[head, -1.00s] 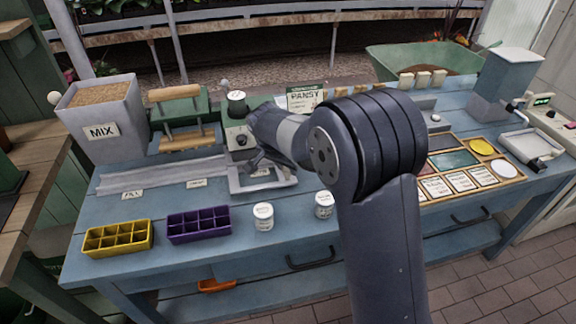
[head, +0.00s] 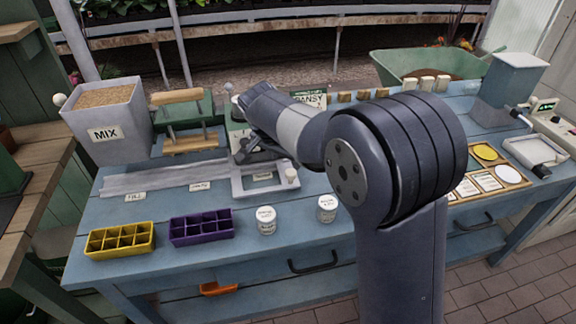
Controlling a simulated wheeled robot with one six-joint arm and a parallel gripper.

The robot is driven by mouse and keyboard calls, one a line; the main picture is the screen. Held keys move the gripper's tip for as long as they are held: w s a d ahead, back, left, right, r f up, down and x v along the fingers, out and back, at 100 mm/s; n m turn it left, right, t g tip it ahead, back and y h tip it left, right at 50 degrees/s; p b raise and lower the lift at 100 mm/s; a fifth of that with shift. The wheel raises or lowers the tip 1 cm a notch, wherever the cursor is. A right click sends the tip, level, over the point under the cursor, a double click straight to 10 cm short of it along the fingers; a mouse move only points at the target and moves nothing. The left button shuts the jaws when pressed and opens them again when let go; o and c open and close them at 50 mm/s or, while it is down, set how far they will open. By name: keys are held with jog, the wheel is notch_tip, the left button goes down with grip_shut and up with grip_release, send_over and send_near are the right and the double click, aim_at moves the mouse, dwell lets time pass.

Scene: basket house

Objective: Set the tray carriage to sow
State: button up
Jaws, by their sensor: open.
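The tray carriage (head: 249,192) is a pale grey open frame at the right end of the grey rail (head: 160,180) on the blue bench. A white knob (head: 291,175) stands at its right side. A label (head: 263,176) shows inside the frame, too small to read surely. Labels (head: 135,197) and (head: 200,187) lie along the rail front, the left one seeming to read FILL. My gripper (head: 241,156) is open and empty, over the back left of the carriage and apart from the knob. My arm partly hides the area behind the carriage.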

aim_at(292, 172)
jog(key=v, duration=0.3)
jog(key=shift+s+a+r, duration=0.1)
jog(key=shift+s+r, duration=0.05)
jog(key=shift+r, duration=0.15)
jog(key=x, duration=1.1)
jog(key=shift+r, duration=0.1)
jog(key=shift+d, duration=0.25)
